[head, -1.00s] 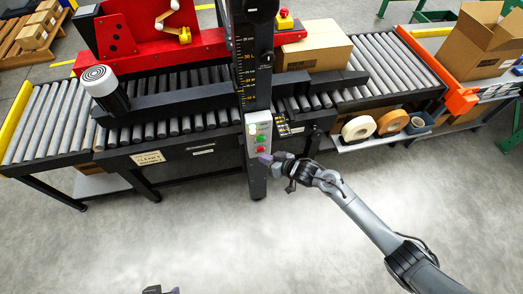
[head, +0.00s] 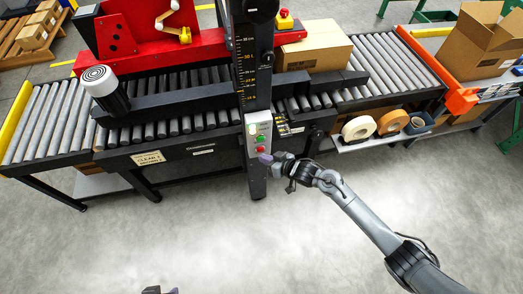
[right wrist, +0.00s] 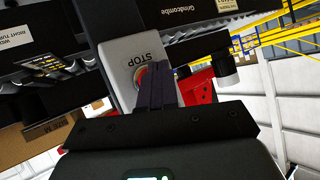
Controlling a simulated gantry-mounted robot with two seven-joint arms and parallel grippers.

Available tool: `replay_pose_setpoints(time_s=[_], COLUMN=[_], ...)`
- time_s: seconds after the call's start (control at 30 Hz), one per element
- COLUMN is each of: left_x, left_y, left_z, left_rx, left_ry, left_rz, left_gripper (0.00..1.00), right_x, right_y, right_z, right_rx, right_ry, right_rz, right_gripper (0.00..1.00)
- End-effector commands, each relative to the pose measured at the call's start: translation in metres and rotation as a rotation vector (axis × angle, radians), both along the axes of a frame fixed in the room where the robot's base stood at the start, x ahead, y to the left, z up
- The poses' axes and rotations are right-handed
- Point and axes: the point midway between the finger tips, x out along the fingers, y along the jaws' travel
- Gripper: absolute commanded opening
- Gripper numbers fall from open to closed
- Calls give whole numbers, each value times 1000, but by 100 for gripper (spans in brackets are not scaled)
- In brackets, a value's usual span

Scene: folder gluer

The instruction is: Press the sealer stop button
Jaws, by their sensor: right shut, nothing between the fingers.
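The sealer's pale control box (head: 250,141) is on the front of the dark upright column. A green button shows on it, with the red stop button (head: 261,149) below. In the right wrist view the stop button (right wrist: 139,77) is red with a yellow surround, beside the word STOP, and partly hidden by my fingers. My right gripper (head: 266,157) is shut and empty, its purple fingertips just below and right of the red button. I cannot tell whether they touch it. Only a bit of my left gripper (head: 172,291) shows at the bottom edge.
The roller conveyor (head: 52,120) runs across the back, with a closed carton (head: 314,47) right of the column. Tape rolls (head: 358,128) lie on a shelf below. An open carton (head: 484,45) stands at the right. The floor in front is clear.

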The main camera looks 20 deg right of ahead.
Motion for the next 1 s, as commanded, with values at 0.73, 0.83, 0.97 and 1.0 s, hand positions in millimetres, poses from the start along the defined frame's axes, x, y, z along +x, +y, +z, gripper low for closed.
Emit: replay_pose_setpoints(time_s=[0.73,0.83,0.97,1.0], left_x=[0,0,0,0], left_y=[-2,-1,0,0], left_z=[0,0,0,0], left_rx=[-9,-6,-1,0], left_ry=[0,0,0,0], left_rz=[6,4,1,0], left_gripper=[43,43,43,43], right_x=[4,8,9,9], right_y=[0,-1,-1,-1], right_z=[0,1,0,0], right_rx=[1,0,0,0], right_ry=[0,-1,0,0], right_rz=[0,0,0,0], right_gripper=[0,0,0,0])
